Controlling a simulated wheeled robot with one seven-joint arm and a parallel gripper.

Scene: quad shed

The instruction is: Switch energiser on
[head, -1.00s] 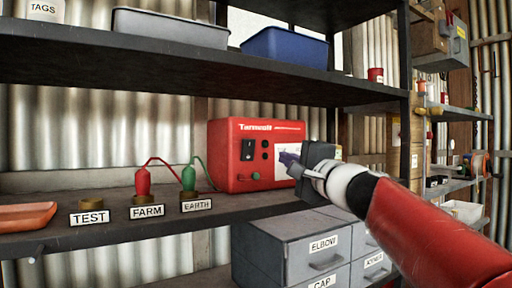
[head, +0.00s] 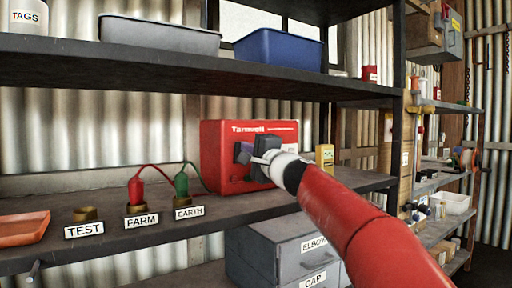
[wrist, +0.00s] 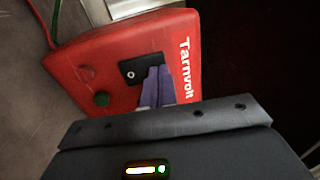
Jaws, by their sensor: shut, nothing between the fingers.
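The red energiser (head: 222,137), lettered Tarnvolt, stands on the middle shelf in the head view. It also fills the upper middle of the wrist view (wrist: 88,62). My gripper (head: 243,152) is shut and empty in front of its face. In the wrist view the closed purple fingertips (wrist: 157,82) lie over the lower edge of the black switch plate (wrist: 137,67). Whether they touch it I cannot tell. The switch's position is not clear. In the head view my gripper hides the switch.
Red (head: 137,188) and green (head: 181,184) plugs with leads stand at the FARM and EARTH posts, left of the energiser. A yellow box (head: 325,157) stands to its right. The upper shelf (head: 150,62) runs above; grey drawers (head: 290,252) stand below.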

